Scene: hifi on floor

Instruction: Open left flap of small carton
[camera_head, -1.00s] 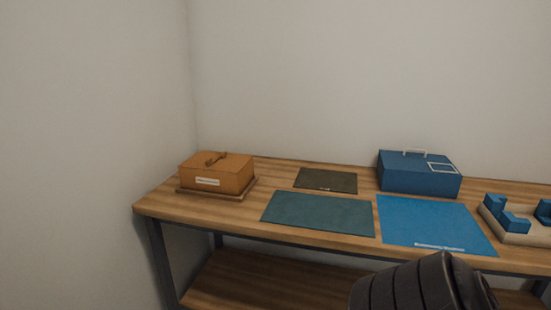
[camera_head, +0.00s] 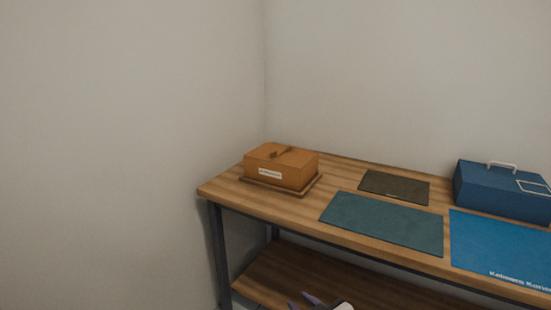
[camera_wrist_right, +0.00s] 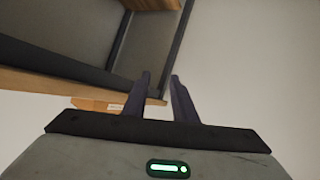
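The small carton (camera_head: 297,174) is an orange-brown box with a white label on its front. It sits on a thin brown tray (camera_head: 250,181) at the left end of the table in the head view. Its top looks closed, with a small darker raised piece in the middle. My right gripper (camera_head: 308,299) shows at the bottom edge of the head view, below and in front of the table, well apart from the carton. In the right wrist view its two dark fingers (camera_wrist_right: 160,76) stand apart with nothing between them. My left gripper is not in view.
The wooden table (camera_head: 300,208) has a lower shelf (camera_head: 290,277). On top lie a dark mat (camera_head: 394,187), a teal mat (camera_head: 381,222) and a blue mat (camera_head: 500,243). A blue box (camera_head: 500,192) with a handle stands at the right. Walls rise behind and to the left.

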